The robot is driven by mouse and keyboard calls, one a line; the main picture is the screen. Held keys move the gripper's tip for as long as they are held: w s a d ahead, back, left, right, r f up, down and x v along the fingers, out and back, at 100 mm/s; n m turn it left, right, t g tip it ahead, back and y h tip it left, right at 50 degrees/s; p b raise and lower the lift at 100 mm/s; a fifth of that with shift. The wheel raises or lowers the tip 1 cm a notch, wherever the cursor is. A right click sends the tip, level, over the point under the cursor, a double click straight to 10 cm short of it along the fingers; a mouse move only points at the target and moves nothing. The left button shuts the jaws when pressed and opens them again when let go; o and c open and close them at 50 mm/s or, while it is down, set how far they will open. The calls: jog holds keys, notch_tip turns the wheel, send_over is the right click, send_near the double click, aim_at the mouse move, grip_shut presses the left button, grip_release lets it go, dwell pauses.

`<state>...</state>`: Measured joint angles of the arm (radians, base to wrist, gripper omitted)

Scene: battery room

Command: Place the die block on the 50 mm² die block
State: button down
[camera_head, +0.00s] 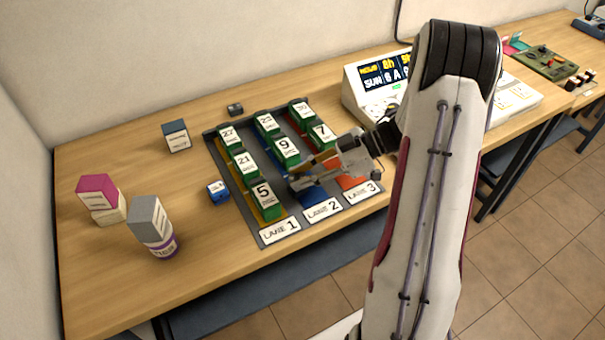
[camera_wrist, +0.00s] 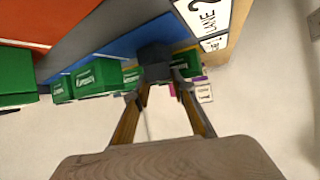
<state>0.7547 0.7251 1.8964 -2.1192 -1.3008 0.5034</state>
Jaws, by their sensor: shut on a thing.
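My gripper (camera_wrist: 160,92) is shut on a dark grey block (camera_wrist: 154,62), seen between and beyond its fingertips in the wrist view. In the head view my gripper (camera_head: 298,182) is over the front part of lane 2, and the held block cannot be made out clearly there. A dark block with a white label (camera_head: 177,136) stands on the table left of the lane tray. A small blue block with a white label (camera_head: 217,191) lies beside the tray's left edge. Their labels are too small to read, so I cannot tell which is the 50 mm² die block.
The grey lane tray (camera_head: 250,222) holds several green numbered blocks (camera_head: 265,199) close to my gripper. At the left stand a pink block on a cream one (camera_head: 98,190) and a grey block on a purple-banded piece (camera_head: 148,220). A display console (camera_head: 380,80) stands behind my arm.

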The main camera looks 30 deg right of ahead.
jog(key=c, duration=1.7)
grip_release()
jog(key=shift+r, duration=0.15)
jog(key=v, duration=1.2)
